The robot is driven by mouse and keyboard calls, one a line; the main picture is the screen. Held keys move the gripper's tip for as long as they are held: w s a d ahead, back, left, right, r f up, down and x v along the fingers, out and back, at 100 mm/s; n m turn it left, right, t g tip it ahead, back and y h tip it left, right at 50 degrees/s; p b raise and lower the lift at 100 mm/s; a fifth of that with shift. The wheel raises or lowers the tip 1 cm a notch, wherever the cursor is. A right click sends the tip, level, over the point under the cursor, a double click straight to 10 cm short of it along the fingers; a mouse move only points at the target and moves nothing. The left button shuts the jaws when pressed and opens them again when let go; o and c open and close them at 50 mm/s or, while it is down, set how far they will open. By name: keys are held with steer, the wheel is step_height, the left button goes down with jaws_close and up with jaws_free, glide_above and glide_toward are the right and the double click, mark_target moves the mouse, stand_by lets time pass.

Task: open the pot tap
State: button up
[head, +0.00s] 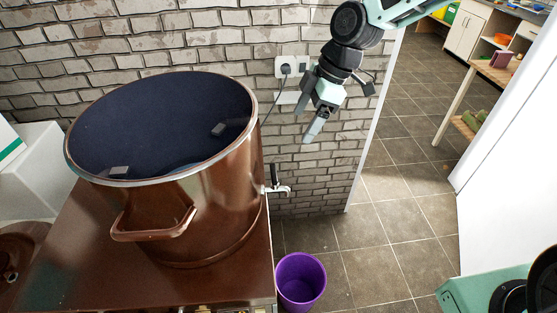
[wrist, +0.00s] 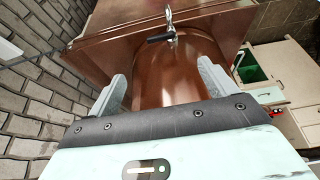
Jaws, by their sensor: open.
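The large brown pot (head: 190,210) stands on a brown cabinet top, open at the top with a dark inside. Its tap (head: 280,189) sticks out from the lower right side, with a black lever (head: 274,174) standing upright. My gripper (head: 305,122) is open and empty, up and to the right of the tap, apart from it, in front of the brick wall. In the wrist view the pot (wrist: 165,75) lies beyond and between my spread fingers (wrist: 162,70). The tap (wrist: 170,20) and its black lever (wrist: 162,38) show near the top edge, beyond the fingertips.
A purple bin (head: 300,280) stands on the floor below the tap. A socket with a black plug (head: 286,69) and cable is on the brick wall behind the pot. The tiled floor (head: 390,220) to the right is clear. A pot handle (head: 153,228) faces the front.

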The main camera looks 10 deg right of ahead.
mark_target(275, 172)
steer(key=p+x, duration=0.4)
steer(key=x, duration=1.2)
steer(key=shift+d, duration=0.1)
steer(key=shift+c, duration=0.4)
steer(key=c, duration=0.9)
